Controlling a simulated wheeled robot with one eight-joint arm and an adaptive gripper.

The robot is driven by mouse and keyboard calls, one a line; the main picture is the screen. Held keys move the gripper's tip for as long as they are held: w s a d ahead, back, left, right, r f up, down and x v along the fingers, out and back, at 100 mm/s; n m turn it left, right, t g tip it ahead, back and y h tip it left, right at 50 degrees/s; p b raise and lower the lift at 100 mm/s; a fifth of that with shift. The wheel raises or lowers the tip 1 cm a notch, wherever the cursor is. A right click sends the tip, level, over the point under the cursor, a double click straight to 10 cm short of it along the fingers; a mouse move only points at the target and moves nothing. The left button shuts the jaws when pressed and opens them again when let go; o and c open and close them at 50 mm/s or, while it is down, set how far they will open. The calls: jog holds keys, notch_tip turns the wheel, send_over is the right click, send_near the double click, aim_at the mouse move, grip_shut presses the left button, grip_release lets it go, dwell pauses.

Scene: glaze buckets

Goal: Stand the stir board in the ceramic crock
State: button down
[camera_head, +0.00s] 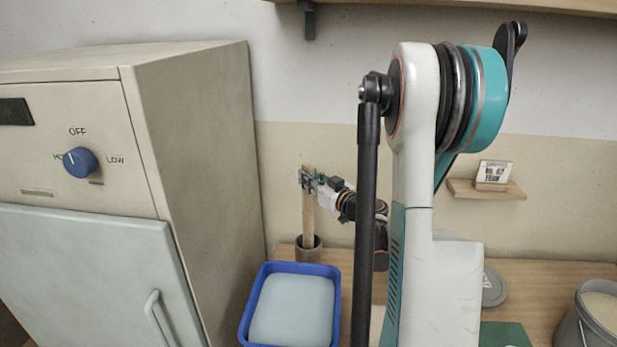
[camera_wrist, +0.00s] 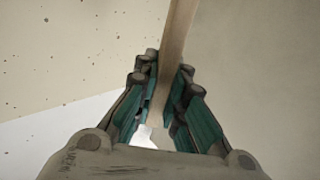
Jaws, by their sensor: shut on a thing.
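The stir board (camera_head: 308,220) is a long, flat wooden strip, standing about upright in the head view. Its lower end meets the mouth of the ceramic crock (camera_head: 308,253), a small brown-grey pot on the table by the kiln-like cabinet. The crock's wall hides the board's bottom, so I cannot tell how deep it reaches. My gripper (camera_head: 308,179) is shut on the upper part of the board, well above the crock. In the wrist view the board (camera_wrist: 176,45) runs up between the fingers of my gripper (camera_wrist: 165,80). The crock is not visible there.
A blue tray (camera_head: 247,302) with a pale surface inside stands in front of the crock. The large cabinet (camera_head: 190,150) with a blue knob rises close on the left. A grey bucket (camera_head: 573,325), a round grey lid (camera_head: 494,288) and a small wall shelf (camera_head: 487,190) are at right.

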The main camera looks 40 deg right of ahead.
jog(key=shift+f, duration=1.55)
jog(key=c, duration=1.6)
grip_release()
jog(key=s, duration=0.8)
jog(key=s+a, duration=0.1)
jog(key=s, duration=0.3)
